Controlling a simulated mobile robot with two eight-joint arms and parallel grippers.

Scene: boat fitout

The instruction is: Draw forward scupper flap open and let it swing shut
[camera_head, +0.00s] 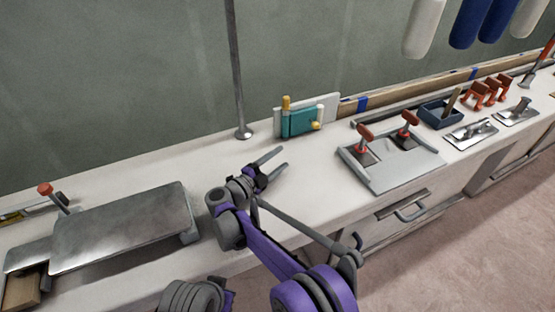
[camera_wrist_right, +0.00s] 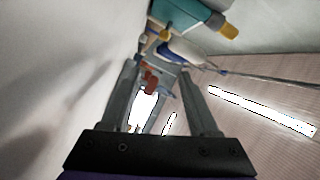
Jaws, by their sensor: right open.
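A teal flap-like panel (camera_head: 300,122) with yellow knobs stands against a pale plate at the back of the white bench; I take it for the scupper flap. It looks shut, but its hinge is not clear. It also shows at the top of the right wrist view (camera_wrist_right: 190,18), with a yellow tip (camera_wrist_right: 229,31). My right gripper (camera_head: 274,160) is open and empty above the bench, in front and a little left of the teal panel, not touching it. Its two fingers (camera_wrist_right: 168,95) are spread in the right wrist view. My left gripper is not in view.
A thin metal post (camera_head: 238,70) rises left of the teal panel. A grey plate with red-handled levers (camera_head: 390,160) lies to the right, with a blue tray (camera_head: 440,115) beyond. A metal slab (camera_head: 125,225) lies at left. Fenders (camera_head: 470,22) hang above. Bench between is clear.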

